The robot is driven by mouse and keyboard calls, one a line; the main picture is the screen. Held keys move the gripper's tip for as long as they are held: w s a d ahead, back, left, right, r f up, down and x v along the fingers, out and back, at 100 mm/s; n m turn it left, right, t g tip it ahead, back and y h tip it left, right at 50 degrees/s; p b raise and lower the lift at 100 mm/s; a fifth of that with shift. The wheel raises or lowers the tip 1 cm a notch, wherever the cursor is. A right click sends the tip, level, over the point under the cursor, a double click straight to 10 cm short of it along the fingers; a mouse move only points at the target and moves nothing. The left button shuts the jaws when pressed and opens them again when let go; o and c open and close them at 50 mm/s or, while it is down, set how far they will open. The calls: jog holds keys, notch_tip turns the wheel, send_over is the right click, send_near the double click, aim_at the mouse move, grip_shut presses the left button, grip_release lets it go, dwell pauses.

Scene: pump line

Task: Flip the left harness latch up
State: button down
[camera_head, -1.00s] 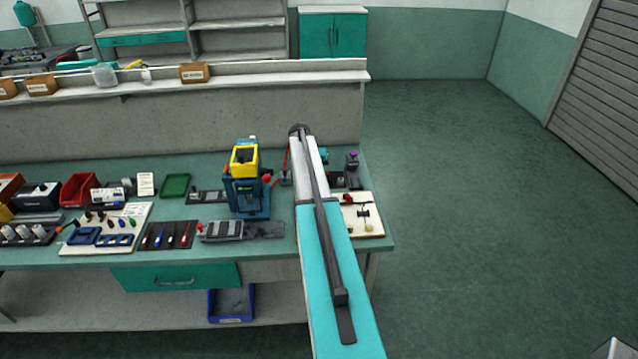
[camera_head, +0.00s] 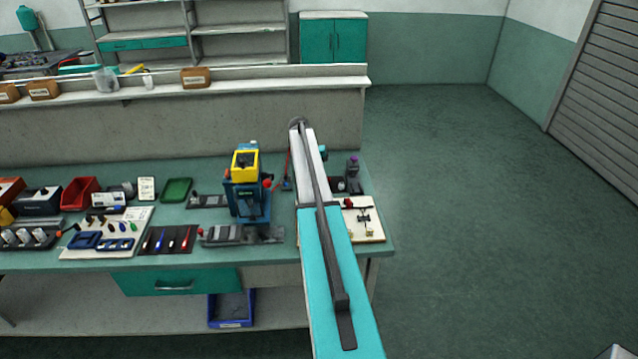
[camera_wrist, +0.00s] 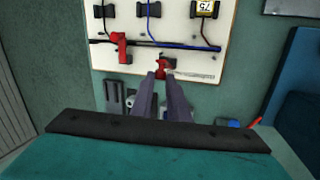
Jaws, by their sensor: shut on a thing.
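The harness board (camera_wrist: 215,62) is a white panel with dark, red and blue cables and black clips, at the top of the wrist view. One red latch (camera_wrist: 163,64) is at its lower edge, between my fingertips. A second red latch (camera_wrist: 118,46) stands further left on the board in this view, apart from my fingers. My gripper (camera_wrist: 161,75) is shut on the nearer red latch; the fingers hide part of it. In the head view the board (camera_head: 372,232) lies at the right end of the bench, and my own arm hides the gripper.
A blue pump unit with a yellow top (camera_head: 245,165) stands left of my arm. A grey fixture (camera_head: 225,235) lies at the bench's front. Small dark parts (camera_wrist: 113,98) lie beyond the board's edge. The floor right of the bench is clear.

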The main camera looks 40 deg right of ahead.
jog(key=c, duration=1.7)
grip_release()
jog(key=v, duration=1.3)
jog(key=shift+w+r+p, duration=0.1)
jog(key=shift+r+p, duration=0.3)
jog(key=shift+f, duration=0.1)
